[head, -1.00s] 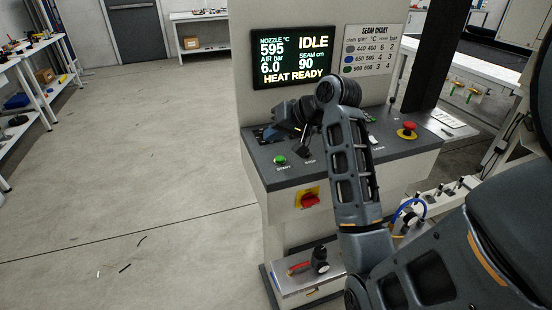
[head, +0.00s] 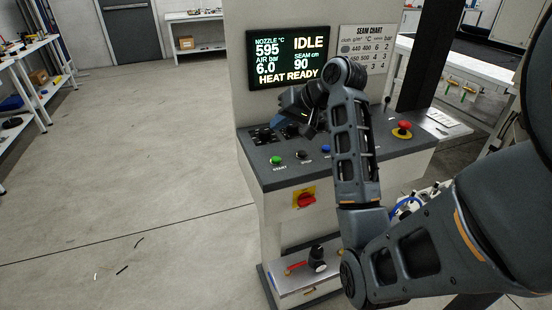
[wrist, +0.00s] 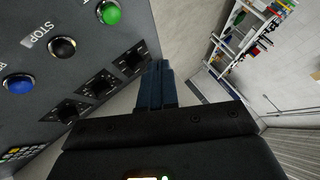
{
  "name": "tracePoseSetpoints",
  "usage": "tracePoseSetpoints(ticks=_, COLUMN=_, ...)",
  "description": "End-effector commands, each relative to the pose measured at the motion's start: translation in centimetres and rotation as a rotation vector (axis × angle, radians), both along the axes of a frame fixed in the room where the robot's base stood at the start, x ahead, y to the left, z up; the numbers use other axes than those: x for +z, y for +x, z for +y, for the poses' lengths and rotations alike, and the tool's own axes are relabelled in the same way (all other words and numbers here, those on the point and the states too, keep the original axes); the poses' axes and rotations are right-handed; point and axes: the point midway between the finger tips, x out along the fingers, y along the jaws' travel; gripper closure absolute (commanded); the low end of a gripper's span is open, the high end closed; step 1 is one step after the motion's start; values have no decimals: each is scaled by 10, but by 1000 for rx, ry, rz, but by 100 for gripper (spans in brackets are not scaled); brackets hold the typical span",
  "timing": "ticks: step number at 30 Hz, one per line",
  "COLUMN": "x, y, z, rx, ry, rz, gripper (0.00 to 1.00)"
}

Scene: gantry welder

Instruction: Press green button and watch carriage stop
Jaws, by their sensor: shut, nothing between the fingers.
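The green START button (head: 276,160) is at the left of the sloped control panel (head: 285,180), and it also shows at the top of the wrist view (wrist: 110,12). A black STOP button (head: 302,154) and a blue button (head: 326,149) sit to its right in the head view. My gripper (wrist: 158,66) is shut and empty, apart from the green button. In the head view it is over the rear of the panel, partly hidden by my arm. The display (head: 288,58) reads IDLE, nozzle 595, air 6.0, seam 90, HEAT READY. I cannot make out the carriage.
A red emergency button (head: 403,126) is at the panel's right. A red rotary switch (head: 305,200) is on the front. A seam chart (head: 366,48) hangs beside the display. Floor to the left is mostly clear.

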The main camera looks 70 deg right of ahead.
Motion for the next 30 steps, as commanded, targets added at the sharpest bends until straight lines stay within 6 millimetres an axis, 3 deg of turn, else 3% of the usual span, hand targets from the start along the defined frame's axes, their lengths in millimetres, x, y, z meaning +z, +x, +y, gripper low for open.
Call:
tracePoseSetpoints(ticks=6, x=-32, y=0, z=0, rx=-1, ry=-1, rz=0, gripper=100)
tracePoseSetpoints(ticks=18, x=-70, y=0, z=0, rx=1, ry=-1, rz=0, gripper=100)
tracePoseSetpoints(ticks=30, x=-74, y=0, z=0, rx=0, ry=-1, rz=0, gripper=100)
